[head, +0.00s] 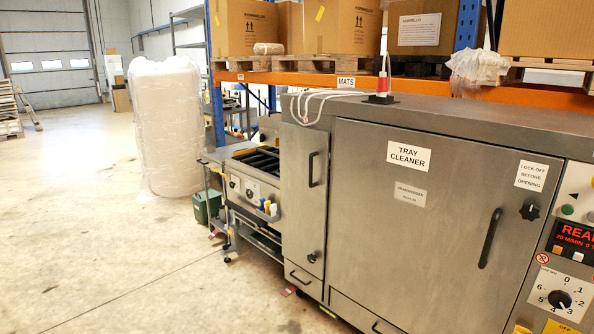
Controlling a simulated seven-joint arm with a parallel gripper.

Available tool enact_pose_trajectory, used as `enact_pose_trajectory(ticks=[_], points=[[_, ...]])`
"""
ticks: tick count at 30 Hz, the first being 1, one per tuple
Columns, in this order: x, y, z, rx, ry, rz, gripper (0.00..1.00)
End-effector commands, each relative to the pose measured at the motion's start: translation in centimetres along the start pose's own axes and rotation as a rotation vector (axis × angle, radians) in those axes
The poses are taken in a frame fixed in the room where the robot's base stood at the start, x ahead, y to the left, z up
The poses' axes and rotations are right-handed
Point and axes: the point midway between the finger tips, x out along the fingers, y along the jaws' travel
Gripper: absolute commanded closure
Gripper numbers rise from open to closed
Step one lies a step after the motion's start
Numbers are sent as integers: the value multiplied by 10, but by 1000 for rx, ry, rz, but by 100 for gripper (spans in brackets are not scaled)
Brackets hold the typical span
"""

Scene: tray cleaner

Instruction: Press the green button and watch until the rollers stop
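The tray cleaner (370,240) is a large grey steel machine on the right, with its big door shut. A round green button (568,210) sits on its control panel near the right edge, above a red-lit display (574,234) that the frame edge cuts off after "REA". My gripper is not in view.
A shelf (420,85) with boxes stands behind. A wrapped stack (166,125) stands left. The floor (90,230) at front left is clear.

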Motion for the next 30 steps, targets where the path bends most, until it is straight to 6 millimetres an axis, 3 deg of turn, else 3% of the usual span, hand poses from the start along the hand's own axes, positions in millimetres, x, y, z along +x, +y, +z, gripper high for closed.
enact_pose_trajectory(ticks=[2,21,30], points=[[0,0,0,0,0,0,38],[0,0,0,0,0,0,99],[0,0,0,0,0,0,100]])
